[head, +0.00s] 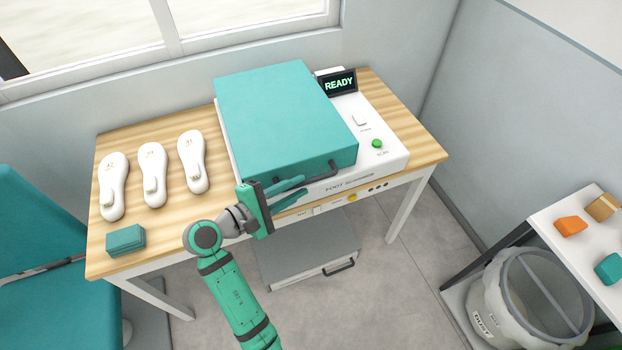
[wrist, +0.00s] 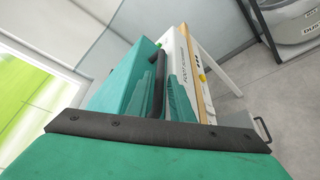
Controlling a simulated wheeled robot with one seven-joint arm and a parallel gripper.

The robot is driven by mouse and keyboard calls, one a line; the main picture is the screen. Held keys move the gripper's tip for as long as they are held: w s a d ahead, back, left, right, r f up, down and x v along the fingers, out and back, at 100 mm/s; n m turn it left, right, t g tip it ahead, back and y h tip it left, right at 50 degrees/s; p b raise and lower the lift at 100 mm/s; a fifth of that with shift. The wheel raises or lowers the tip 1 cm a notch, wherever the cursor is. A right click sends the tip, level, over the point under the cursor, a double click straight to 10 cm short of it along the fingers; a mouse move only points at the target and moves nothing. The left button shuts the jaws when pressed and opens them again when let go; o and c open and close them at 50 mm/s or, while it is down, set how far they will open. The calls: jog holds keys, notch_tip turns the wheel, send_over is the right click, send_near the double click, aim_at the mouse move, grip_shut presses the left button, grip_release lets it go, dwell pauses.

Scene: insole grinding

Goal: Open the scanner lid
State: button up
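The scanner lid (head: 285,105) is a thick teal slab lying closed on the white foot scanner (head: 385,135). A dark bar handle (head: 322,172) runs along the lid's front edge; in the wrist view the handle (wrist: 157,85) stands out from the lid's teal front (wrist: 122,78).
The scanner stands on a wooden table (head: 112,185). Its screen (head: 338,84) reads READY, with a green button (head: 377,143) nearby.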

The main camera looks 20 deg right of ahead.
aim_at(304, 184)
jog(key=shift+x, duration=2.6)
jog(key=shift+c, duration=0.7)
grip_shut()
